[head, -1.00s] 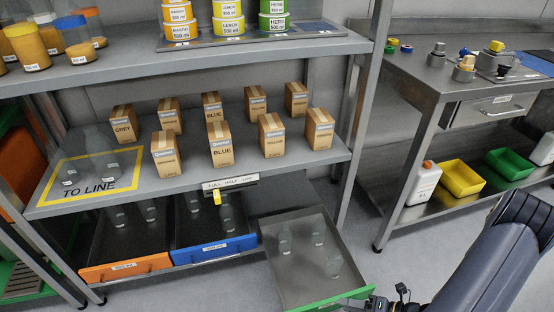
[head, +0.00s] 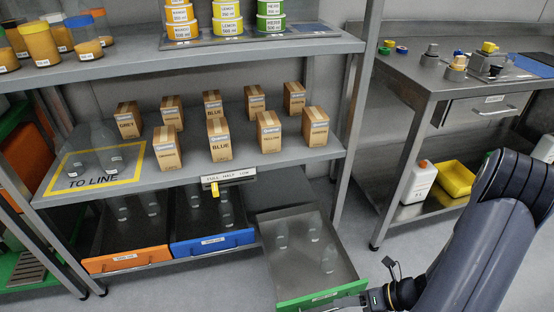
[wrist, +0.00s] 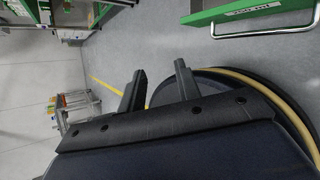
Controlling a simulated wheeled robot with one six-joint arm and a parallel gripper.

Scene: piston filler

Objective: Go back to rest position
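My gripper (wrist: 160,84) is open in the wrist view, with its two dark fingers apart and nothing between them. In the head view the wrist end of my arm (head: 405,294) is at the bottom, just right of the green front of the pulled-out drawer (head: 322,296). In the wrist view the green drawer front (wrist: 225,14) and its metal handle (wrist: 265,33) are at the upper right, apart from the fingers. The fingertips are hard to make out in the head view.
The drawer juts out below a shelf with several cartons (head: 218,140). Orange (head: 127,262) and blue (head: 212,243) drawers are beside it. A metal workbench (head: 420,78) with a yellow bin (head: 455,178) underneath stands behind my arm. Floor between the shelf and bench is clear.

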